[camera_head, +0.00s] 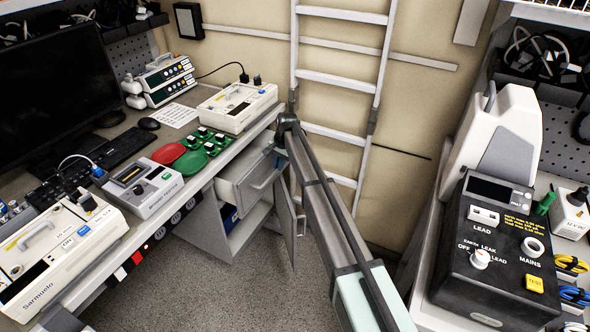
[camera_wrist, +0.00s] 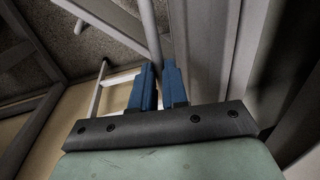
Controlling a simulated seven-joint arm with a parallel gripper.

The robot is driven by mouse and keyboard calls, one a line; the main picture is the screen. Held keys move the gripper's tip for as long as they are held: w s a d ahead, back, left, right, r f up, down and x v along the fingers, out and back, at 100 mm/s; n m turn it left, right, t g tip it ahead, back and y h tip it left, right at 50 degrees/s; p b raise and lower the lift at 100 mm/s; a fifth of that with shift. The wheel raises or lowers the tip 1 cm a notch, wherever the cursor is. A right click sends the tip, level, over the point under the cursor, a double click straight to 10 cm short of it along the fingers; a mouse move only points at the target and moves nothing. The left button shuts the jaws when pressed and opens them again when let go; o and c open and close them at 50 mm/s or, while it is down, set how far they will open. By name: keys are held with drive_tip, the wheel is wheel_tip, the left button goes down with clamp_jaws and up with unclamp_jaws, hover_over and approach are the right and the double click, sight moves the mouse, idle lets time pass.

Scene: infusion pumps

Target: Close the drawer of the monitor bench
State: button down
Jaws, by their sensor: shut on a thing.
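The monitor bench (camera_head: 150,212) runs along the left. Its grey drawer (camera_head: 238,186) stands partly pulled out under the worktop, with a pale bar handle (camera_head: 266,181) on its front. My gripper (camera_head: 281,158) is at the drawer front, mostly hidden behind my arm in the head view. In the wrist view, the two blue fingers of my gripper (camera_wrist: 158,72) are shut on the pale handle bar (camera_wrist: 150,32), which runs between them.
An open cupboard space (camera_head: 232,222) lies below the drawer, with a door (camera_head: 285,215) swung out beside it. A ladder (camera_head: 335,75) leans on the back wall. A second bench with a black tester (camera_head: 497,245) stands right. The floor (camera_head: 200,285) between is clear.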

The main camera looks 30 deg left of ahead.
sight(266, 158)
drive_tip(key=a, duration=0.6)
drive_tip(key=c, duration=1.1)
unclamp_jaws()
drive_tip(key=shift+c, duration=0.2)
wheel_tip(266, 158, up, 14)
drive_tip(key=d, duration=0.2)
drive_tip(key=shift+d+f, duration=0.2)
drive_tip(key=shift+d, duration=0.2)
